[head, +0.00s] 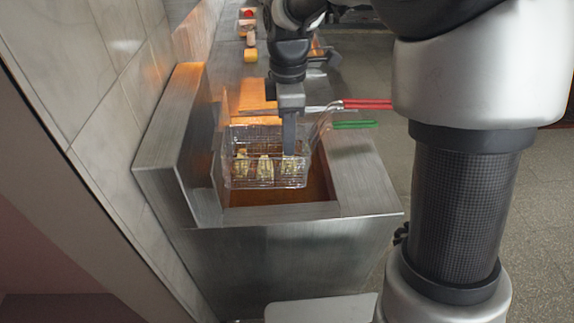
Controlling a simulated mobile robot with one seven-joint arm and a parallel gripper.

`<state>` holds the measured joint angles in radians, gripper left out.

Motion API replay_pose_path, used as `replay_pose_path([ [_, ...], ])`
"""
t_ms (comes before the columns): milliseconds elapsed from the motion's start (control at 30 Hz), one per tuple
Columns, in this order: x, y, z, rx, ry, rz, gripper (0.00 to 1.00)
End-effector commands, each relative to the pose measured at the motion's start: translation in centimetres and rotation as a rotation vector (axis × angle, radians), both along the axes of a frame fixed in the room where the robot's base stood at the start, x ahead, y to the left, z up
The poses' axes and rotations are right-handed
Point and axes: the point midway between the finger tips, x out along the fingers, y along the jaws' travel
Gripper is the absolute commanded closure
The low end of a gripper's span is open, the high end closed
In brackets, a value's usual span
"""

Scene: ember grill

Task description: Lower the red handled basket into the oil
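A wire basket (240,172) with several pale food pieces sits over the near part of the fryer's oil well. A red handle (366,104) and a green handle (353,125) stick out to the right, the red one farther back. Their wires overlap near the basket, so I cannot tell for sure which handle belongs to it. Brownish oil (318,184) shows below and right of the basket. My gripper (289,150) points down at the basket's right part, in front of or over it. Its fingers look like one dark bar, so its opening and any grip are unclear.
The steel fryer (300,225) has a raised back panel (175,140) on the left, against the tiled wall (95,70). Small food items (250,55) lie on the counter farther back. Floor (375,165) is open to the fryer's right. My arm hides much of the right side.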

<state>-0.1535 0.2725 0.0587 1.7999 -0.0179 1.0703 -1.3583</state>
Motion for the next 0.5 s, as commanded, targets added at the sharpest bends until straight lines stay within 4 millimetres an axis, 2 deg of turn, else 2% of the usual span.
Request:
replay_pose_path([
  [33, -0.1, 0.0, -1.3, -0.001, 0.005, 0.0, 0.76],
  [500, -0.1, 0.0, -10.3, -0.001, 0.003, -0.002, 0.76],
])
